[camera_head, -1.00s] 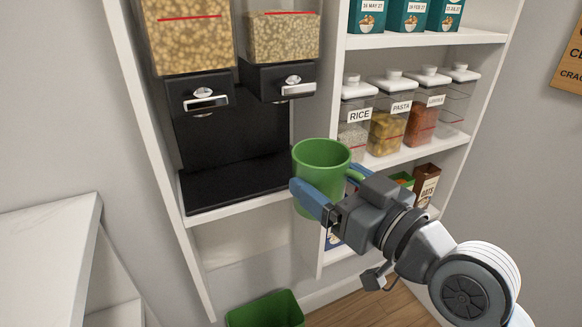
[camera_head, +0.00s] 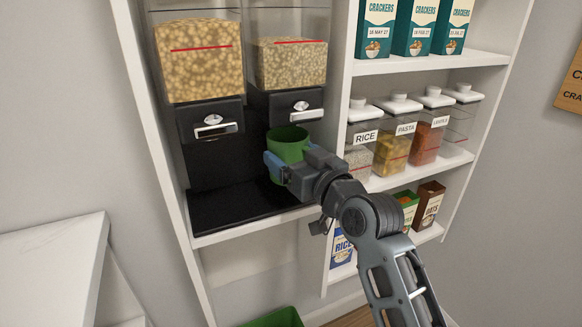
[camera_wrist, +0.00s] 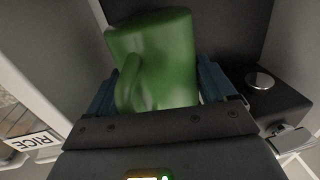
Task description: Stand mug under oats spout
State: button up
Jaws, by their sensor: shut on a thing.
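The green mug (camera_head: 288,143) is upright in my gripper (camera_head: 283,168), which is shut on its body. In the wrist view the mug (camera_wrist: 170,60) fills the space between the blue fingers, with its handle toward the camera. The mug is in front of the right dispenser spout (camera_head: 299,108) and a little below it. It appears above the black dispenser base (camera_head: 225,212); its underside is hidden by my gripper, so contact with the base cannot be told. The left spout (camera_head: 213,124) is clear. No label on either dispenser is visible.
Jars labelled rice (camera_head: 361,138), pasta (camera_head: 394,147) and lentils (camera_head: 430,138) stand on the shelf to the right. Cracker boxes (camera_head: 413,27) stand above. A shelf divider (camera_head: 338,150) is close to my gripper. The left part of the base is bare.

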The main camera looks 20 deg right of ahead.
jog(key=shift+w+a+f, duration=0.1)
jog(key=shift+w, duration=0.35)
jog(key=shift+f, duration=1.6)
jog(key=shift+f, duration=0.1)
jog(key=o, duration=1.1)
jog(key=shift+f, duration=0.1)
jog(key=shift+s+r, duration=0.15)
jog(key=shift+r, duration=0.05)
jog(key=s+d+b, duration=0.1)
jog(key=s, duration=1)
jog(key=shift+s+d, duration=0.3)
jog(key=shift+s, duration=0.1)
